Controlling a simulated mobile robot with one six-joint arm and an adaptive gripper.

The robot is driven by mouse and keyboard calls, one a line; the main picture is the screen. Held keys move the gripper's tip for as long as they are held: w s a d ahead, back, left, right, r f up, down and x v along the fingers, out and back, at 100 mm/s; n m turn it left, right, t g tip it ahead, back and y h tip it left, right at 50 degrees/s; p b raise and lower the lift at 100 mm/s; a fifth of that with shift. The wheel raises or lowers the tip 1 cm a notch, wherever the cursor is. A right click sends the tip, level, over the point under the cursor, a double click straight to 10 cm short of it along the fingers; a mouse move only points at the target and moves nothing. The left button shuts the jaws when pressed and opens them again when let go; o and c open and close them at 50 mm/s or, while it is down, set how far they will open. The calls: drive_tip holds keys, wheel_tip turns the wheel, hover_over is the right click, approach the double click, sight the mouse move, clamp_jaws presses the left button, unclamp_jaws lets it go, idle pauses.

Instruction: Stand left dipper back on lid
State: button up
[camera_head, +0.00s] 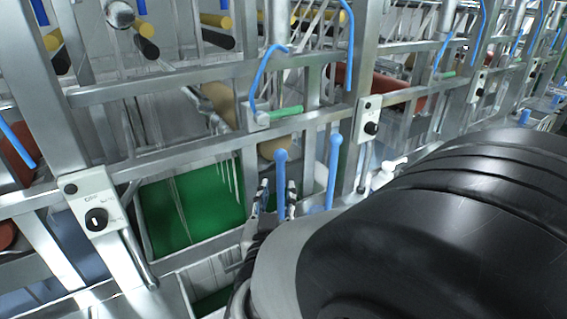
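The left dipper shows as an upright blue handle (280,172) with a round ball top, near the middle of the camera_head view. A second blue dipper handle (333,168) stands upright to its right, roughly parallel. My gripper (277,187) is at the left handle, with one dark fingertip on each side of it. A gap shows between the left fingertip and the handle; the right fingertip appears very close to it. The gripper looks open around the handle. The lower ends of both dippers are hidden behind my gripper and arm, and I cannot make out the lid.
Metal frame posts and rails surround the handles, with a control box (98,214) at left and another (369,120) behind the right handle. A green panel (190,205) lies behind, left of my gripper. Bent blue rods (262,75) hang above. My arm hides the lower right.

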drive_tip(key=s+d+f+g+b, duration=0.1)
drive_tip(key=s+d+g, duration=0.5)
drive_tip(key=s, duration=0.7)
drive_tip(key=s+d+f+g+y+b, duration=0.1)
drive_tip(key=s+d+f+g, duration=0.3)
drive_tip(key=s+d+g, duration=0.3)
drive_tip(key=s+d, duration=0.4)
drive_tip(key=s, duration=0.1)
drive_tip(key=shift+s+d+f+n, duration=0.15)
drive_tip(key=shift+s+d+n, duration=0.05)
drive_tip(key=shift+s+n, duration=0.2)
drive_tip(key=shift+a, duration=0.15)
